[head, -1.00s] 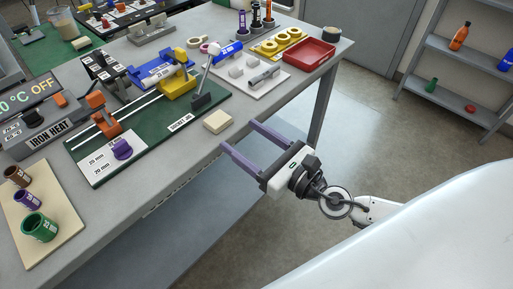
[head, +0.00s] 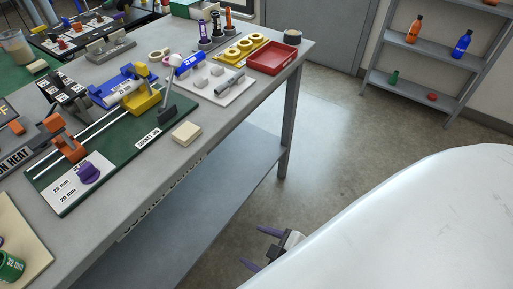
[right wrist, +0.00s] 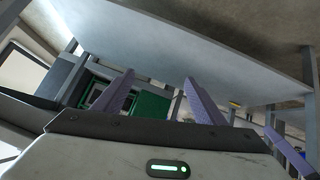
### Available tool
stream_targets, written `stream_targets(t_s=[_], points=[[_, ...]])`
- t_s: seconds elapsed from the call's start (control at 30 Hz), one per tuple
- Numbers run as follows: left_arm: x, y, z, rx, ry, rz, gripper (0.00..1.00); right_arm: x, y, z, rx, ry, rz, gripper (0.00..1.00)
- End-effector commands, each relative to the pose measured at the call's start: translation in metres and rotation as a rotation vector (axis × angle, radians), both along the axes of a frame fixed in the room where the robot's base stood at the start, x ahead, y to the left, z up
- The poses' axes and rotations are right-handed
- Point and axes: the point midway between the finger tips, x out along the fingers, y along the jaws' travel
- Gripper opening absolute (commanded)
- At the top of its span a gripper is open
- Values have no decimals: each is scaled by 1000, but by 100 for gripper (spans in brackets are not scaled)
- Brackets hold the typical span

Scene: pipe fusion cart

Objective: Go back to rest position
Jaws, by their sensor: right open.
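My right gripper (head: 258,248) is low at the bottom of the head view, past the near edge of the workbench (head: 190,150) and below its top. Its two purple fingers are apart with nothing between them. In the right wrist view the fingers (right wrist: 160,98) also stand apart, with the pale underside of a surface above them. Part of the right gripper and its arm is hidden behind my own white body. My left gripper is not in the head view.
The bench carries a green jig board (head: 122,150), a cream block (head: 186,133), a red tray (head: 273,58) and a yellow ring holder (head: 240,47). A shelf with bottles (head: 425,65) stands at the back right. The floor (head: 345,125) between is clear.

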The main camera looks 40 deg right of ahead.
Motion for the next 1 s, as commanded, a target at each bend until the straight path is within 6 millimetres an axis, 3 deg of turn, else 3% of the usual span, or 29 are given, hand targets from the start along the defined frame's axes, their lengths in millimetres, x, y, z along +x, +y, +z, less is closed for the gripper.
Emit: stream_targets(t_s=[0.1, 0.2, 1.0], points=[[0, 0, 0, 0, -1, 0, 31, -18, 13, -12, 205, 88, -157, 65], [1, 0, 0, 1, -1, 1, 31, -23, 17, -15, 272, 116, -210, 65], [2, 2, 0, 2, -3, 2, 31, -23, 18, -15, 276, 117, -212, 65]])
